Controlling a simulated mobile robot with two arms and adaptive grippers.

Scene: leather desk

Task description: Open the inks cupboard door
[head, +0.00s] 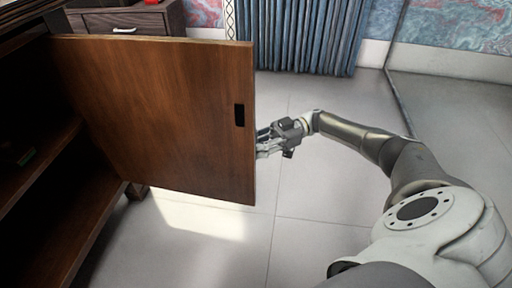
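The cupboard door (160,110) is a brown wooden panel standing open, swung out from the cupboard on the left. A dark recessed handle (239,115) sits near its right edge. My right gripper (262,143) is beside the door's free edge, its fingers pointing left. The fingertips are at or just behind that edge, partly hidden, so I cannot tell whether they touch it or how far apart they are. My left gripper is not in view.
The cupboard's dark inside shows shelves (75,215) and a small dark object on the left. A drawer unit (125,22) stands behind the door. A blue curtain (300,35) hangs at the back. Pale floor tiles (310,220) lie clear between the door and my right arm.

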